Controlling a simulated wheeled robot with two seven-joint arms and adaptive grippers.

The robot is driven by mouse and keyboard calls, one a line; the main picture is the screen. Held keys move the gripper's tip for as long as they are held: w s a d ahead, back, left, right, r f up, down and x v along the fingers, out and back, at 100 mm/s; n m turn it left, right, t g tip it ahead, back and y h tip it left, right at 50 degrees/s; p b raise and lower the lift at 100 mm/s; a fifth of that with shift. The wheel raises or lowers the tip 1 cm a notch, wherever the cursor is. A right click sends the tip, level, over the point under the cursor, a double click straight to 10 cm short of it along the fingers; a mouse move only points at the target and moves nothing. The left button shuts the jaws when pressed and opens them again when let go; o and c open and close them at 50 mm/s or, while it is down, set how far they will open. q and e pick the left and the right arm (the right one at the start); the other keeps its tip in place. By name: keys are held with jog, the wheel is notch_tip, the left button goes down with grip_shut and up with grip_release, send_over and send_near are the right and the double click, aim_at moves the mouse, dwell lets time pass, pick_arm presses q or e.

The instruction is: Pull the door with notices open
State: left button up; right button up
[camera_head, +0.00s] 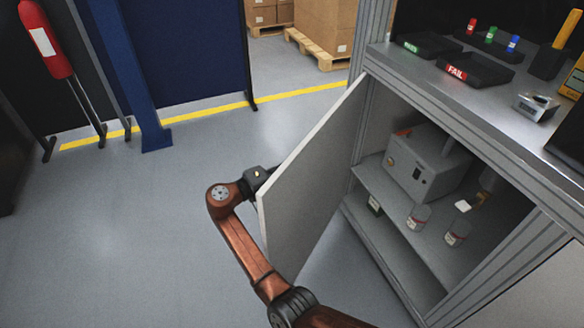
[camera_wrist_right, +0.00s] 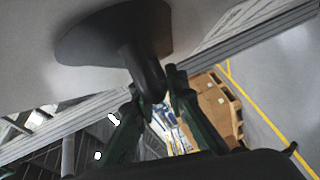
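The door (camera_head: 305,170) stands wide open from the cabinet in the head view, its plain inner side towards me. Its outer face is turned away there, so no notices show. In the right wrist view, a black handle (camera_wrist_right: 148,65) stands out from the pale door face (camera_wrist_right: 40,50). My right gripper (camera_wrist_right: 154,88) has its two fingers on either side of this handle, closed around it. In the head view its wrist shows at the door's outer edge, and the fingers are hidden behind the door. My left gripper is not in view.
The open cabinet (camera_head: 352,190) holds a grey box (camera_head: 425,165) and several small containers on its shelves. Trays, including one marked FAIL (camera_head: 476,70), lie on the worktop above. A blue post (camera_head: 132,75) and partitions stand at the back left. The grey floor left of the door is clear.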

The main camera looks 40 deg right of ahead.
jog(key=o, duration=0.3)
jog(key=shift+o, duration=0.4)
jog(key=shift+w+a, duration=0.1)
jog(key=shift+a, duration=0.05)
jog(key=w+a, duration=0.1)
jog(key=a, duration=1)
jog(key=shift+w+a+r, duration=0.3)
jog(key=shift+a+r, duration=0.1)
jog(key=shift+r, duration=0.05)
